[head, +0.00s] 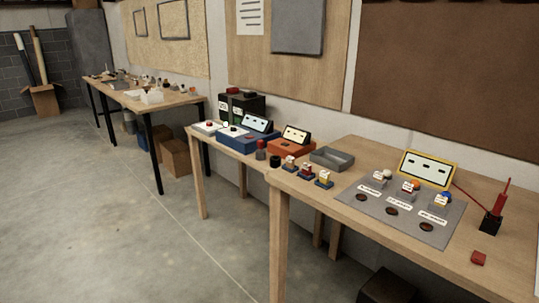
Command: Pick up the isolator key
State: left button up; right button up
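I cannot tell for sure which thing is the isolator key. A small red piece (478,257) lies alone near the right end of the near wooden table (380,247). Several small pieces with red, yellow and blue parts, such as one at the table's left corner (323,180), stand in a short row. A grey mat (352,201) bears dark round spots, white labels and small grey blocks with white, orange and blue tops. Neither of my grippers is in view.
A yellow-framed panel (428,168) stands behind the mat. A black holder with red probes (490,222) is at right. A grey tray (332,159) sits at the back left. Orange (290,147) and blue (249,142) boxes stand on the farther table. The floor (130,220) at left is clear.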

aim_at(261, 144)
jog(key=i+j, duration=0.35)
jog(key=i+j+z, duration=0.1)
jog(key=z, duration=0.6)
jog(key=i+j, duration=0.05)
